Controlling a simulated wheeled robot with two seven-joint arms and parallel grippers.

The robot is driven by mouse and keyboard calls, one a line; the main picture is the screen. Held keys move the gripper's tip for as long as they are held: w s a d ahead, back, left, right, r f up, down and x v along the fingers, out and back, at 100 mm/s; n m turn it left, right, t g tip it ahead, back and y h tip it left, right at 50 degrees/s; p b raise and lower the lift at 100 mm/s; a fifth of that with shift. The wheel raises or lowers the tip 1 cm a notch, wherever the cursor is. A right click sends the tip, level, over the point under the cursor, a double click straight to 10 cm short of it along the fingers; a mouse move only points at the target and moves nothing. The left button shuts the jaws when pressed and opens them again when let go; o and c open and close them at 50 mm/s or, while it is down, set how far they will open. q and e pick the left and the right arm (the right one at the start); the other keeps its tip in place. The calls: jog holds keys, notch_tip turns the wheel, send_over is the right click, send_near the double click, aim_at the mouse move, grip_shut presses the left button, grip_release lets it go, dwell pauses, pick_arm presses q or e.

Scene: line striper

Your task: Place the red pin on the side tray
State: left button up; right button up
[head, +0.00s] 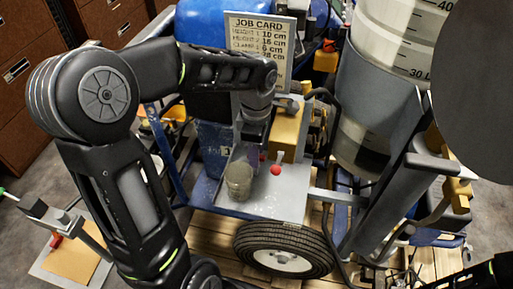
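A small red ball-shaped head (276,170), which looks like the red pin, shows below a brass-coloured block on the machine. A grey metal tray (287,205) juts out there above the wheel, and a cloudy glass jar (239,180) stands on it. I cannot tell whether the red head rests on the tray or is fixed above it. My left gripper (250,142) points down behind the jar, left of the red head and apart from it. Its fingertips are small and partly hidden, so its opening is unclear. My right gripper is out of view.
The brass-coloured block (285,135) stands right of my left gripper. A job card (258,45) rises behind. A large graduated tank (385,70) is at right, a black tyre (283,250) below. A pale board (72,262) with a brown sheet lies lower left.

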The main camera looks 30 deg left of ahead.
pick_arm(q)
notch_tip(320, 180, up, 12)
jog(key=shift+r, duration=0.15)
dwell(0.4)
dwell(0.8)
